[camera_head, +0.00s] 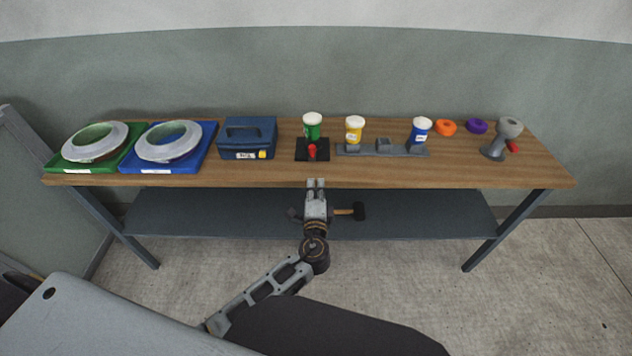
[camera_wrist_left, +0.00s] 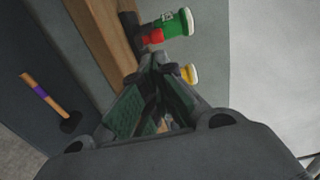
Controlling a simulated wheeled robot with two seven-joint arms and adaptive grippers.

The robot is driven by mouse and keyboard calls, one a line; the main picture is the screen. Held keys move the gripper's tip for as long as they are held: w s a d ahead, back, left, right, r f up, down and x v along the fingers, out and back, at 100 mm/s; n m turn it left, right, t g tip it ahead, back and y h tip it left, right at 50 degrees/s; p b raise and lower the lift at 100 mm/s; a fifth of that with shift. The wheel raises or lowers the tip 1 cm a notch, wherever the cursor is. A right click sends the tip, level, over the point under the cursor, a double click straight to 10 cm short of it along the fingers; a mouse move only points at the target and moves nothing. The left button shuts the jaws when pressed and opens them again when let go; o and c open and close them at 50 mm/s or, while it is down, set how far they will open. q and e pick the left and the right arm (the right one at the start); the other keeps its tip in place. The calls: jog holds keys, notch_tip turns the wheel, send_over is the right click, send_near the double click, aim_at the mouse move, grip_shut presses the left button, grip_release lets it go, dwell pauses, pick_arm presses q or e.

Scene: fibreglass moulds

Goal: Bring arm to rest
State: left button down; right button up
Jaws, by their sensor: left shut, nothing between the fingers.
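My left gripper (camera_head: 316,184) is shut and empty in front of the middle of the table's front edge, its fingers pointing toward the table. In the left wrist view its closed fingers (camera_wrist_left: 152,62) show in the middle, with the green cup (camera_wrist_left: 176,25) and the yellow cup (camera_wrist_left: 189,74) beyond them. In the head view the green cup (camera_head: 312,130) stands behind a red piece (camera_head: 311,152) on a black plate (camera_head: 299,158). My right gripper is not in view.
The wooden table (camera_head: 470,176) holds round moulds on green (camera_head: 57,164) and blue (camera_head: 205,153) trays, a blue box (camera_head: 248,140), yellow (camera_head: 354,130) and blue (camera_head: 420,131) cups and a grey rack (camera_head: 383,147). A mallet (camera_head: 357,211) lies on the lower shelf (camera_head: 430,217).

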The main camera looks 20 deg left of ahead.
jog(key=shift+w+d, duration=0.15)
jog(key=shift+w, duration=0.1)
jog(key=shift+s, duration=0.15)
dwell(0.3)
